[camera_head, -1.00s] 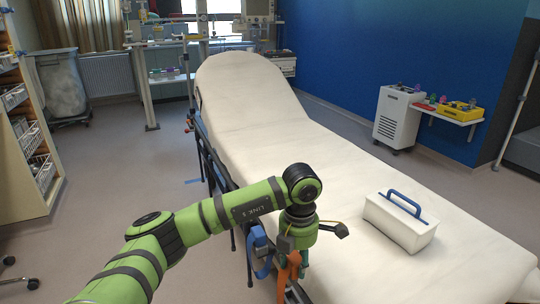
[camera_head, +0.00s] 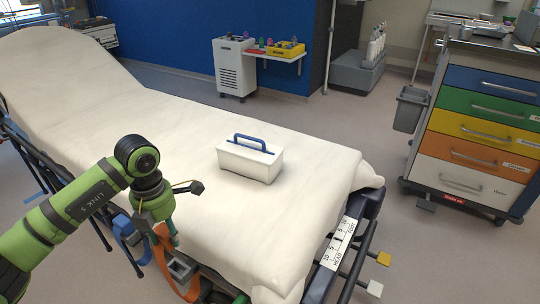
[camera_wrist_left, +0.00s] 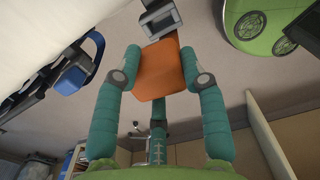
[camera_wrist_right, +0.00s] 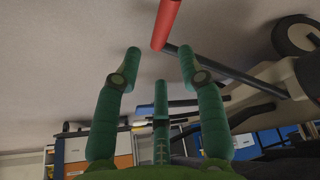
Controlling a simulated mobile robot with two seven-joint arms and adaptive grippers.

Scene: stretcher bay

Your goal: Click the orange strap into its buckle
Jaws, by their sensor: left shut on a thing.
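My left gripper (camera_head: 171,238) is beside the near edge of the stretcher (camera_head: 90,90). It is shut on the orange strap (camera_head: 160,246). In the left wrist view, the orange strap (camera_wrist_left: 160,75) lies flat between the two fingers. A grey square fitting (camera_wrist_left: 161,20) shows just beyond the strap's end; it also shows in the head view (camera_head: 180,267) below the fingers. I cannot tell whether it is the strap's tongue or the buckle, or whether the two are joined. My right gripper (camera_wrist_right: 160,52) is open and empty in the right wrist view and out of the head view.
A blue strap fitting (camera_head: 127,231) hangs on the stretcher rail left of my left gripper. A white box with a blue handle (camera_head: 250,160) stands on the mattress. A drawer trolley (camera_head: 470,130) stands at right. In the right wrist view, a red bar (camera_wrist_right: 166,22) is beyond the fingertips.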

